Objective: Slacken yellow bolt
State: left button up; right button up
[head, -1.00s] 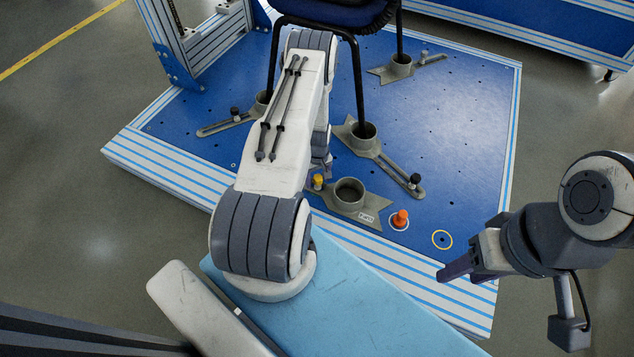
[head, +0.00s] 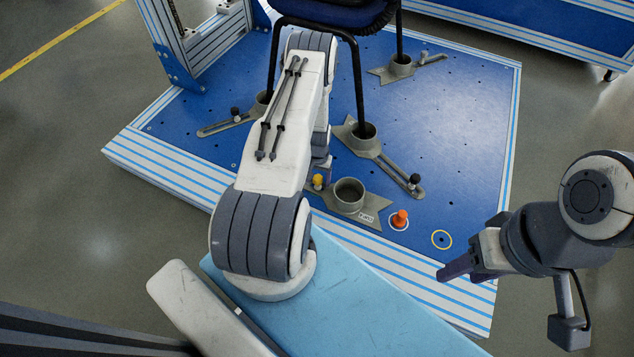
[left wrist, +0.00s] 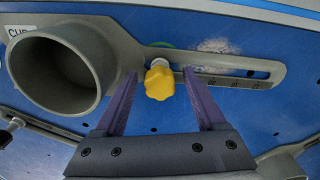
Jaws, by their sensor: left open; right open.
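The yellow bolt (head: 319,181) stands on the grey clamp plate (head: 374,208) with the round cup, near the front edge of the blue platform. In the left wrist view the yellow bolt head (left wrist: 159,82) lies between the two finger tips of my left gripper (left wrist: 162,85), with a gap on each side. My left gripper is open; in the head view my own arm hides most of it. The clamp's cup (left wrist: 62,68) and slotted arm (left wrist: 235,72) flank the bolt. My right gripper (head: 458,267) is at the right, away from the bolt, with nothing seen in it.
An orange bolt (head: 400,219) stands inside a white ring, and a yellow ring (head: 441,240) marks a hole beside it. Behind, a chair (head: 360,85) stands with its legs in other grey clamps with dark bolts. The right part of the blue platform (head: 470,130) is clear.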

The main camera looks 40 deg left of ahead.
pick_arm(q)
jog(key=m, duration=0.4)
dwell(0.3)
jog(key=shift+c, duration=0.3)
jog(key=c, duration=0.7)
jog(key=shift+n, duration=0.6)
jog(key=shift+n, duration=0.7)
